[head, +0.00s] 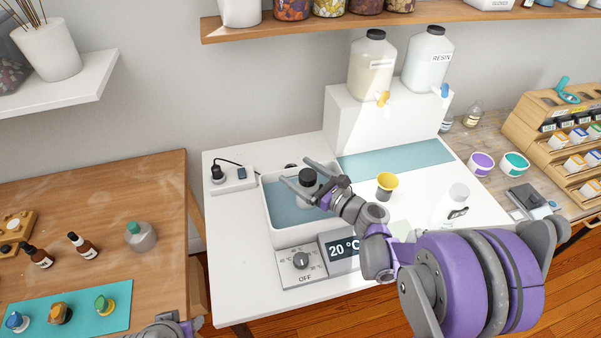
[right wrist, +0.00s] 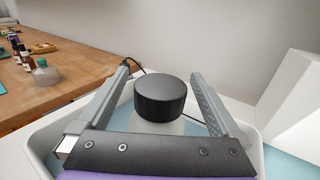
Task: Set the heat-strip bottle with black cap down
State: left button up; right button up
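The bottle with the black cap (head: 307,176) stands upright in the white water bath (head: 271,236); its pale body is partly hidden by my gripper. In the right wrist view the black cap (right wrist: 160,97) sits between the fingers, with a gap on each side. My right gripper (head: 299,174) is open around the bottle's top, and its fingers (right wrist: 161,85) do not touch the cap. No heat strip can be made out on the bottle. My left gripper (head: 172,329) shows only in part at the bottom edge; its fingers are not clear.
The bath's control box (head: 298,261) reads OFF, and its display (head: 344,248) shows 20 °C. A power strip (head: 232,178) lies left of the bath. Resin jugs (head: 428,60) stand on a white block behind.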

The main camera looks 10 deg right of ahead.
jog(key=shift+r, duration=0.15)
jog(key=shift+r+p, duration=0.4)
jog(key=shift+p, duration=0.05)
jog(key=shift+s+d+r, duration=0.2)
jog(key=shift+s+r, duration=0.05)
jog(key=b+v, duration=0.2)
jog(key=v, duration=0.9)
jog(key=s+a+f+n+g+h, duration=0.1)
jog(key=s+a+f+n+g, duration=0.1)
jog(key=s+n, duration=0.1)
jog(key=s+a+f+n+g+h, duration=0.1)
jog(key=s+a+f+n+g, duration=0.1)
jog(key=n, duration=0.4)
jog(key=s+a+f+n+g+h, duration=0.1)
jog(key=s+a+f+n+g, duration=0.2)
jog(key=s+a+n, duration=0.1)
jog(key=shift+n, duration=0.4)
jog(key=s+n+h, duration=0.1)
jog(key=s+n, duration=0.1)
jog(key=s+f+n+g+h, duration=0.1)
jog(key=s+n, duration=0.1)
jog(key=s+d+f+n+g+h, duration=0.1)
jog(key=n, duration=0.2)
jog(key=shift+s+f, duration=0.1)
jog(key=shift+s, duration=0.3)
jog(key=s+d+n+h, duration=0.4)
jog(key=s+n, duration=0.1)
jog(key=n, duration=0.3)
jog(key=shift+d+g, duration=0.35)
jog(key=shift+g, duration=0.05)
